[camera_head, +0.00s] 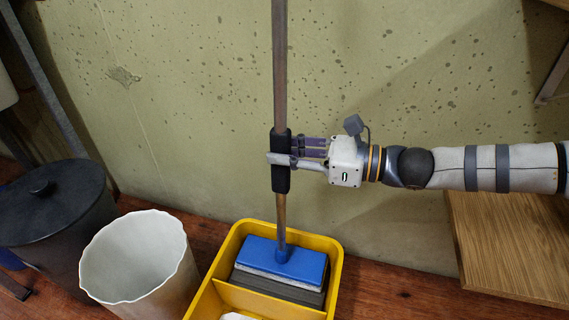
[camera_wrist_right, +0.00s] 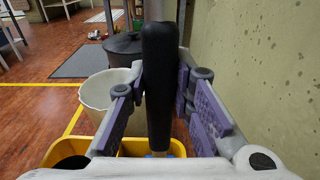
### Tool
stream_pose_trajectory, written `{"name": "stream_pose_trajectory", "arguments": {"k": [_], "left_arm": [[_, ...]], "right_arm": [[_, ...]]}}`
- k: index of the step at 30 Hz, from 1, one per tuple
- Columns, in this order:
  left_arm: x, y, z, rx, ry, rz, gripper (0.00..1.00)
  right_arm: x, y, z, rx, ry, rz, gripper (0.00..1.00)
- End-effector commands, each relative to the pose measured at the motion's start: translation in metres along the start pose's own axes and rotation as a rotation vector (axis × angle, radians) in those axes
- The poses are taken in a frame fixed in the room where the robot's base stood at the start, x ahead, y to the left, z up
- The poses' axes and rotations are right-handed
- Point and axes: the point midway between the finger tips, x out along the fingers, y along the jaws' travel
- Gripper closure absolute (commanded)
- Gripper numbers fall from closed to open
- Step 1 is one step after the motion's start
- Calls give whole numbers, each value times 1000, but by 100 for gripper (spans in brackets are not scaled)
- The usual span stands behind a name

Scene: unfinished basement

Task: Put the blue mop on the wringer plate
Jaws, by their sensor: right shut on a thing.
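The blue mop (camera_head: 287,262) stands upright, with a blue head, a pale pad under it and a long pole. Its head is inside the yellow bucket, over the dark grey wringer plate (camera_head: 277,286). The pad appears to rest on the plate, but the head hides most of the contact. My right gripper (camera_head: 281,160) is shut on the mop's black grip, well above the bucket. The grip (camera_wrist_right: 160,75) also shows between the fingers in the right wrist view. My left gripper is not in view.
The yellow bucket (camera_head: 336,270) stands on the wooden floor near the wall. A white bin (camera_head: 138,262) and a dark lidded bin (camera_head: 50,205) stand to its left. A wooden surface (camera_head: 510,240) is at right, below my right arm. Floor between bucket and wood is clear.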

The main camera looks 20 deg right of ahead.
Motion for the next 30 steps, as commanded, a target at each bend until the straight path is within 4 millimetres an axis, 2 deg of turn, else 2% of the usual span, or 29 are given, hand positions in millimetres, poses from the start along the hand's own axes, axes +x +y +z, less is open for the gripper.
{"name": "stream_pose_trajectory", "arguments": {"k": [1, 3, 13, 14, 16, 26, 29, 30], "left_arm": [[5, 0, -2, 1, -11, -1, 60], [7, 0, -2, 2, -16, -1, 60], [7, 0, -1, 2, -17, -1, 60], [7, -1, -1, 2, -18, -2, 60], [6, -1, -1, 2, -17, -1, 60], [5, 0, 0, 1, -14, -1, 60], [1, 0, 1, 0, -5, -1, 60], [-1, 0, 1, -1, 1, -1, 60]], "right_arm": [[1, 0, -14, 5, 1, 1, 100], [2, 0, -20, 4, 0, 1, 100], [2, 0, -20, 1, -2, 0, 100], [2, 0, -22, 2, 2, -1, 76], [2, 1, -22, 1, 2, -1, 60], [1, 1, -18, 1, 1, -1, 58], [-14, 0, -15, 0, 1, -4, 58], [-24, -1, -15, 0, 2, -6, 58]]}}
